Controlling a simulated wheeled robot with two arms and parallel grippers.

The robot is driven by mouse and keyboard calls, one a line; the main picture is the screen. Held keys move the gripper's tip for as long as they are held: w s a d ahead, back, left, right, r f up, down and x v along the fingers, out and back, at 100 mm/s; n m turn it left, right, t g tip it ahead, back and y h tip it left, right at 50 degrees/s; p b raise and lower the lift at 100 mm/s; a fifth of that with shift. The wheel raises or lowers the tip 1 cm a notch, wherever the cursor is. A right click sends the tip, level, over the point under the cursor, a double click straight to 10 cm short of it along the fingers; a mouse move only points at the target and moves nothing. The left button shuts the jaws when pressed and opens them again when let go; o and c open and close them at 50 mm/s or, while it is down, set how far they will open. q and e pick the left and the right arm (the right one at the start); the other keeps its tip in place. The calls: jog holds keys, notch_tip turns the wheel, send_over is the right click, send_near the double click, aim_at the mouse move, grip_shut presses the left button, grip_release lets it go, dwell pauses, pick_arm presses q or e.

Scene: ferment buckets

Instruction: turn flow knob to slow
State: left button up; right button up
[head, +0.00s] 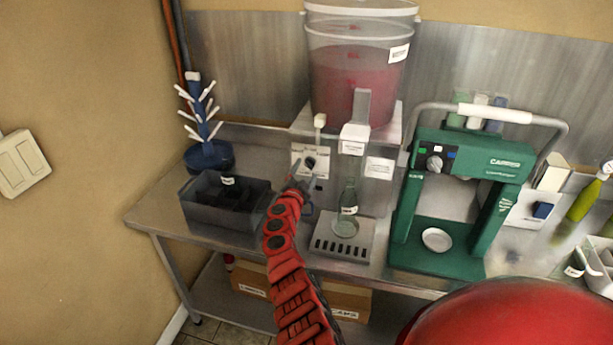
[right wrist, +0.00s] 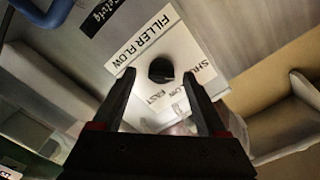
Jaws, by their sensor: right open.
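The black flow knob (head: 309,162) sits on the white front panel of the filler, below the pink bucket. In the right wrist view the knob (right wrist: 160,70) lies beside a "FILLER FLOW" label (right wrist: 146,38) and a scale label with "FAST" readable and other words partly hidden. Which mark the knob points at cannot be told. My right gripper (head: 305,174) is open in front of the panel. In the right wrist view its two fingers (right wrist: 159,77) stand either side of the knob, apparently short of touching it. My left gripper is not in view.
A clear bottle (head: 347,212) stands on the drip tray (head: 342,250) right of my arm. A dark bin (head: 200,215) is left of it, with a blue bottle tree (head: 208,155) behind. A green capping machine (head: 470,160) stands to the right.

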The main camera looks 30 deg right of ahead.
jog(key=shift+w+d+f, duration=0.2)
jog(key=shift+w+d, duration=0.05)
jog(key=shift+d, duration=0.2)
jog(key=shift+w+d+r+b, duration=0.25)
jog(key=shift+w+r+b, duration=0.1)
jog(key=shift+w+b, duration=0.05)
grip_shut()
